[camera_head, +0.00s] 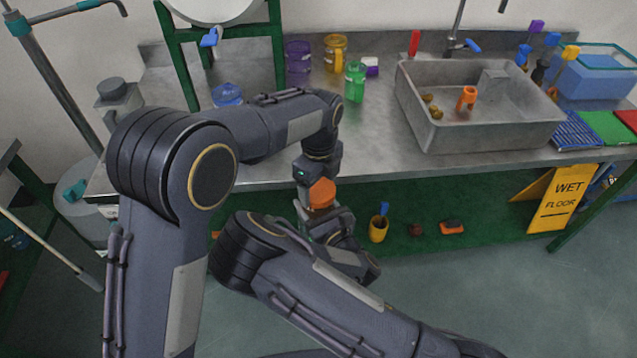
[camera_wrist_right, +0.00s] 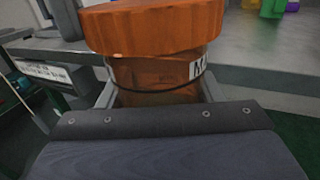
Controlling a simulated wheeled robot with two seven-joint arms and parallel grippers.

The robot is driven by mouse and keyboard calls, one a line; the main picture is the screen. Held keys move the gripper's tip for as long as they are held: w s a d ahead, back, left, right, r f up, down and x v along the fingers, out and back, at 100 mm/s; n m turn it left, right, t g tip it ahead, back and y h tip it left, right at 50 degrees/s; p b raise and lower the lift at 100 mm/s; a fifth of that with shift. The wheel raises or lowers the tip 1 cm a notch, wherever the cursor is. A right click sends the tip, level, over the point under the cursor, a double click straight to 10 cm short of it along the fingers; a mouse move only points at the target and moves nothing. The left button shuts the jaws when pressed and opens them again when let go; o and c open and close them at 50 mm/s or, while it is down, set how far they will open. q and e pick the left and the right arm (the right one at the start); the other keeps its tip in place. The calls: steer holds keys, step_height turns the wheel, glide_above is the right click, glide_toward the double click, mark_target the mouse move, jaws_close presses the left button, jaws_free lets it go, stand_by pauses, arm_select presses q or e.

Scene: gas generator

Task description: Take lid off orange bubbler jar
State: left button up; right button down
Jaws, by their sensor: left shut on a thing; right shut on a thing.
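The orange jar (camera_wrist_right: 155,80) has a clear orange body with a dark ring and a white label. Its wide orange lid (camera_wrist_right: 150,28) is on top of the body; I cannot tell whether it is loose. In the head view the orange lid (camera_head: 321,193) shows between my two grippers, in front of the bench edge. My left gripper (camera_head: 318,182) comes from above and is shut on the lid, its fingertips partly hidden. My right gripper (camera_wrist_right: 158,94) is shut around the jar body from below; in the head view its own arm partly hides it.
The metal bench (camera_head: 380,130) lies behind, with a green jar (camera_head: 355,82), yellow jar (camera_head: 335,54), purple jar (camera_head: 298,57) and blue jar (camera_head: 227,95). A grey sink (camera_head: 480,137) is at right. A yellow mug (camera_head: 378,229) stands on the green lower shelf.

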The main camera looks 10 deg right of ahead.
arm_select(q)
steer(key=n, duration=0.4)
steer(key=shift+w+d+r, duration=0.1)
steer(key=shift+w+r, duration=0.05)
steer(key=shift+w, duration=0.15)
arm_select(e)
steer(key=shift+s+a, duration=0.1)
steer(key=shift+a, duration=0.15)
arm_select(q)
steer(key=n, duration=0.5)
steer(key=shift+w, duration=0.1)
steer(key=n, duration=0.3)
steer(key=shift+c, duration=0.3)
steer(key=n, duration=0.5)
steer(key=shift+w+r, duration=0.1)
steer(key=n, duration=0.3)
steer(key=shift+a, duration=0.2)
steer(key=n, duration=0.5)
steer(key=shift+a, duration=0.1)
arm_select(e)
steer(key=shift+d, duration=0.1)
arm_select(q)
steer(key=n, duration=0.7)
steer(key=shift+s, duration=0.25)
